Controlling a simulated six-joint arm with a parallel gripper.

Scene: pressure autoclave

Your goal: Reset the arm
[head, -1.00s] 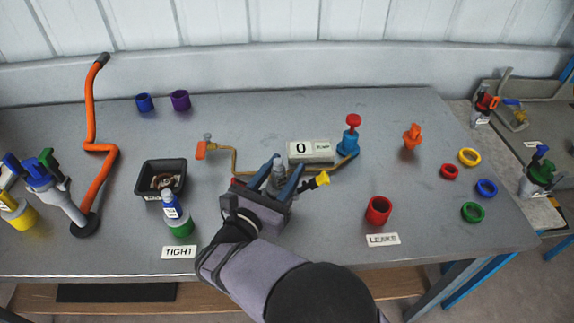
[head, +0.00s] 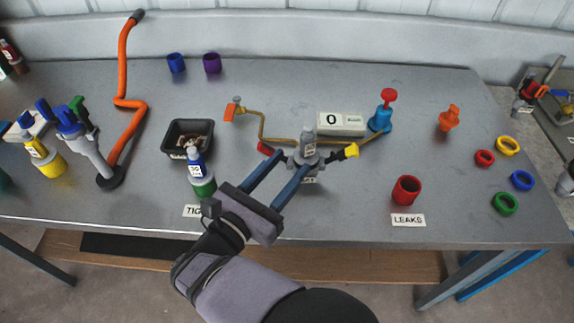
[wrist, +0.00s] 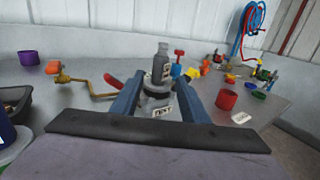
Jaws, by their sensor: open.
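My gripper (head: 279,176) is open, its two blue fingers pointing away from me toward a grey bottle (head: 308,143) on the test fitting at the middle of the table. In the wrist view the grey bottle (wrist: 160,64) stands upright beyond and between the fingertips (wrist: 160,92). The fingers look apart from it, though in the head view the right fingertip overlaps the fitting's base. The fitting has a red end at the left and a yellow end (head: 349,152) at the right. A brass pipe joins it to an orange-handled valve (head: 232,110) and a blue pump with a red knob (head: 381,118).
A blue-capped bottle (head: 196,165) in a green holder stands close left of my gripper, by a black tray (head: 188,128). An orange bent arm (head: 122,130) rises at left. A red cup (head: 406,190) stands by the LEAKS label (head: 408,220). Coloured rings lie at right.

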